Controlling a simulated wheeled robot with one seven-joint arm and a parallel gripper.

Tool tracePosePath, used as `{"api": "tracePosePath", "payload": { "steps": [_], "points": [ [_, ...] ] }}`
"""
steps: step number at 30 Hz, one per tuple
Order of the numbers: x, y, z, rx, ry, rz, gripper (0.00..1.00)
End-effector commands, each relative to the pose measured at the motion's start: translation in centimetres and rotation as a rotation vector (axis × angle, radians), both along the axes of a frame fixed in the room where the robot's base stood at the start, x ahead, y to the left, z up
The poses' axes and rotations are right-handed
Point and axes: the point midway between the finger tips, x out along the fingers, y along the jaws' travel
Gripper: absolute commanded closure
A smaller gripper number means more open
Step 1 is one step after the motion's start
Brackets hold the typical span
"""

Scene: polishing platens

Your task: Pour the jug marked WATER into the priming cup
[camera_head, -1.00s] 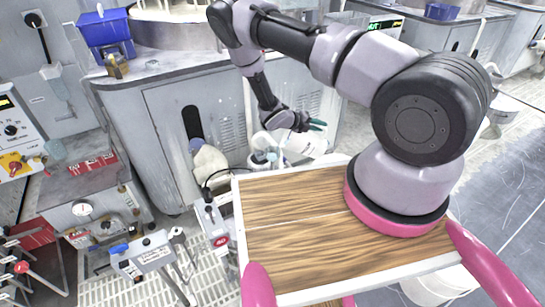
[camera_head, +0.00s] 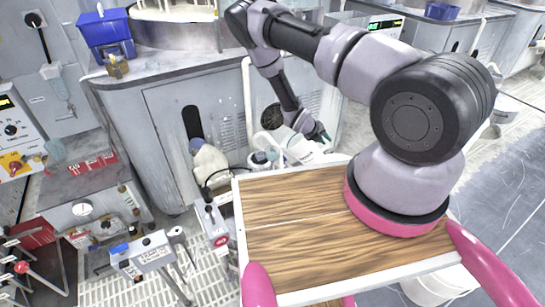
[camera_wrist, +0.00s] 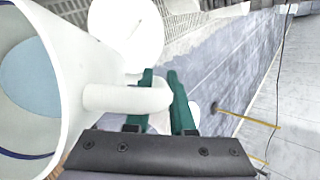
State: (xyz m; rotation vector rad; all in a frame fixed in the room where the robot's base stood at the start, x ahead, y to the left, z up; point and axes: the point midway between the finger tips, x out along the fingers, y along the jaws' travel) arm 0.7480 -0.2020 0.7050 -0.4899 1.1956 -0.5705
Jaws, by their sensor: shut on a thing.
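My gripper (camera_head: 322,135) is low beyond the wooden board, in front of the grey cabinet. In the wrist view, its green fingers (camera_wrist: 165,105) are shut on the handle of a white jug (camera_wrist: 85,45). The jug's wide mouth faces the camera at the left, with pale blue liquid inside. In the head view the white jug (camera_head: 303,151) shows below the gripper, partly hidden by the board's edge. No WATER marking can be read. I cannot identify the priming cup for certain; small white and dark fittings (camera_head: 262,158) stand just left of the jug.
The wood-topped board (camera_head: 290,235) fills the near middle. The grey cabinet (camera_head: 165,125) stands behind the jug. A pale bottle-like thing with a blue top (camera_head: 208,160) is left of it. A white round thing (camera_wrist: 125,25) lies beyond the jug in the wrist view.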

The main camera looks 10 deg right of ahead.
Motion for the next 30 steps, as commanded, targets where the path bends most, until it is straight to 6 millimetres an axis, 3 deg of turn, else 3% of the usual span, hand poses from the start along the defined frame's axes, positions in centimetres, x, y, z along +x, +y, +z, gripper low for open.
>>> {"api": "tracePosePath", "payload": {
  "steps": [30],
  "points": [
    [-0.7, -3.2, -5.9, 0.302, -0.066, -0.012, 1.0]
  ]
}}
